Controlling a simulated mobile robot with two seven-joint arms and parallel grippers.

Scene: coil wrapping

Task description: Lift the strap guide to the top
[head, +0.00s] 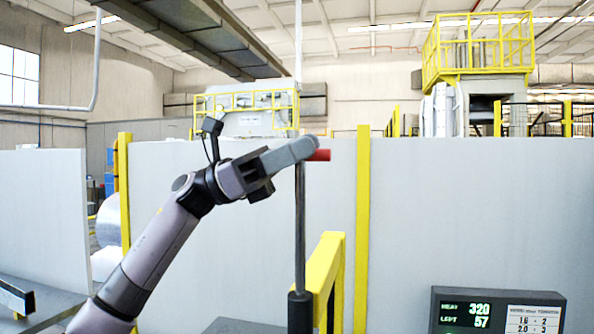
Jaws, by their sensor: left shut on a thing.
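The strap guide shows as a red piece (319,155) at the upper part of a thin upright dark rod (300,225). My left gripper (300,150) reaches in from the left and is shut on the red strap guide, with its fingers covering most of it. Only the red end sticks out to the right of the fingers. The rod runs down from the gripper into a thicker black sleeve (300,312) at the bottom. My right gripper is not in view.
A yellow post and rail (325,265) stand just right of the rod. A display panel (497,311) reading 320 and 57 is at the lower right. Grey wall panels (470,220) with yellow posts stand behind. A dark metal beam (15,297) lies at the lower left.

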